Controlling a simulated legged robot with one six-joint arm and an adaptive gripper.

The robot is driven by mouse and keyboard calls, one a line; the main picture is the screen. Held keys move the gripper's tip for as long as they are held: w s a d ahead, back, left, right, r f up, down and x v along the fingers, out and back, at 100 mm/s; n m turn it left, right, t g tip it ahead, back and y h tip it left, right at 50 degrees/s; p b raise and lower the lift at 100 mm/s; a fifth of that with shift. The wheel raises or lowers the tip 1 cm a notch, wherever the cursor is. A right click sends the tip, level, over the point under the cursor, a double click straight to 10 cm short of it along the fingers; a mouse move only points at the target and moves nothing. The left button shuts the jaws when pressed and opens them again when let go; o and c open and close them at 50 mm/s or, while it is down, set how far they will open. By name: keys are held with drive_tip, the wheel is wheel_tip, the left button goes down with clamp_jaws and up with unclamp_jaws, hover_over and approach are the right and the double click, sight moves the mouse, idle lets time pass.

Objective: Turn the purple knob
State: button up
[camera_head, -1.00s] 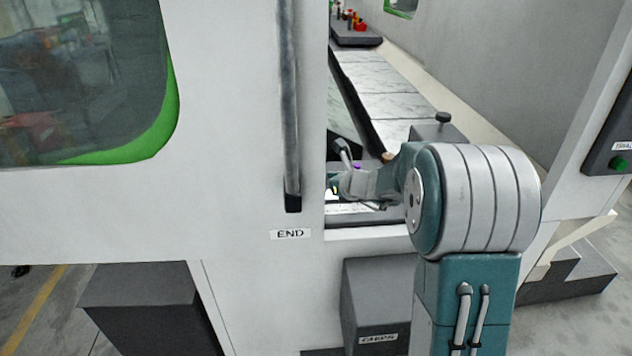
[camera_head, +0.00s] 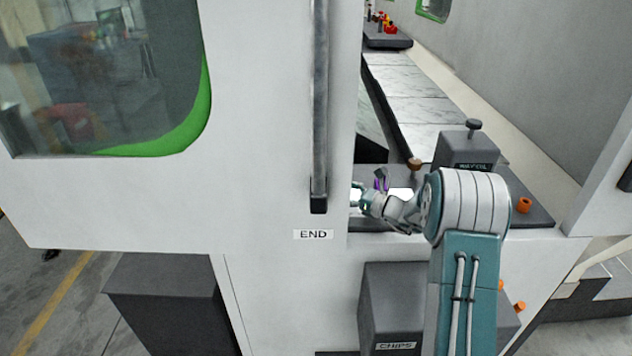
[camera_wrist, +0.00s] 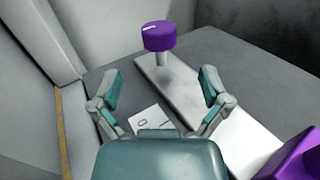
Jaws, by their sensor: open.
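The purple knob (camera_wrist: 159,36) stands upright on a short grey stem above a light plate (camera_wrist: 185,85) in the wrist view. It has a small white mark on its top. My gripper (camera_wrist: 160,88) is open and empty, with its two teal-tipped fingers spread apart. The knob is ahead of the fingertips, between their directions, and nothing touches it. A second purple thing (camera_wrist: 295,160) is cut off at the lower right corner. In the head view, my gripper (camera_head: 360,190) is inside the machine opening, beside a small purple part (camera_head: 381,180).
A white panel with a vertical handle (camera_head: 319,110) borders the opening on the left. A dark box (camera_head: 466,150) with a black knob and an orange knob (camera_head: 523,205) are to the right. A grey wall (camera_wrist: 40,40) rises at the left in the wrist view.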

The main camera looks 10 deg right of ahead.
drive_tip(key=x, duration=0.8)
drive_tip(key=shift+w+a, duration=0.25)
drive_tip(key=shift+a, duration=0.05)
drive_tip(key=c, duration=1.2)
